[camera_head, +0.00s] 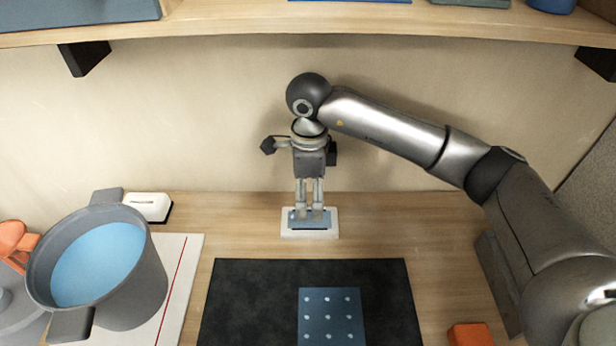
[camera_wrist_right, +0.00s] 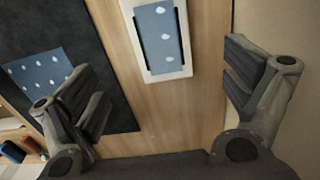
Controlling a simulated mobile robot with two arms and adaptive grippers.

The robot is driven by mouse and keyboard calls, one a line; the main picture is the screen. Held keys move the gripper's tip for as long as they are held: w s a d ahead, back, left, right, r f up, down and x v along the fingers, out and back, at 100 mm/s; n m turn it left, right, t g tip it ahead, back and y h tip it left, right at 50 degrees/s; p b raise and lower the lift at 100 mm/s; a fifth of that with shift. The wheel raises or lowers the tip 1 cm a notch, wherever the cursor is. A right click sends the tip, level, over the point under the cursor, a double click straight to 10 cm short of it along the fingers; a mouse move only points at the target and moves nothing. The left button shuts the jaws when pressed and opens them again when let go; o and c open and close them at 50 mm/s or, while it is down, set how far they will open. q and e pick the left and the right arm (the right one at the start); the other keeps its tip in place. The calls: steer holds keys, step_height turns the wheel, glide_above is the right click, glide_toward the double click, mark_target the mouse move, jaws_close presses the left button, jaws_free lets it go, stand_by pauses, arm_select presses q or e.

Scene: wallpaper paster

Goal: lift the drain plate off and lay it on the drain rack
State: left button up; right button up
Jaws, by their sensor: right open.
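A small blue piece with white spots (camera_wrist_right: 159,36) lies on a white holder (camera_wrist_right: 184,72) with dark slots along its sides. In the head view the white holder (camera_head: 310,235) stands near the back wall. A larger blue panel with white spots (camera_head: 331,318) lies flat on a black mat (camera_head: 245,300). Neither piece can be told for certain as the drain plate or the holder as the drain rack. My right gripper (camera_head: 309,212) points down at the holder, open and empty, and its fingers hide part of it. My left gripper is not in view.
A grey pot with blue contents (camera_head: 100,262) stands on a white board (camera_head: 188,275) at the left. A small white box (camera_head: 148,206) is behind it. An orange block (camera_head: 470,334) lies at the front right. A shelf (camera_head: 250,20) runs above.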

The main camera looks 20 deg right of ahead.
mark_target(309, 220)
step_height(309, 220, down, 7)
steer(key=shift+f+p, duration=0.2)
steer(key=shift+p, duration=0.1)
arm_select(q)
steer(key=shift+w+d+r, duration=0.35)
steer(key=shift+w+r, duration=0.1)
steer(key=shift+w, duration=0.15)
arm_select(e)
steer(key=shift+f, duration=0.75)
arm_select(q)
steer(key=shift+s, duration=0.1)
arm_select(e)
steer(key=shift+c, duration=0.2)
steer(key=c, duration=1)
steer(key=o, duration=0.4)
steer(key=shift+c, duration=0.2)
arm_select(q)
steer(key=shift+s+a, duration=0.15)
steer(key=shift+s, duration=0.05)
arm_select(e)
steer(key=shift+r, duration=0.1)
steer(key=c, duration=0.5)
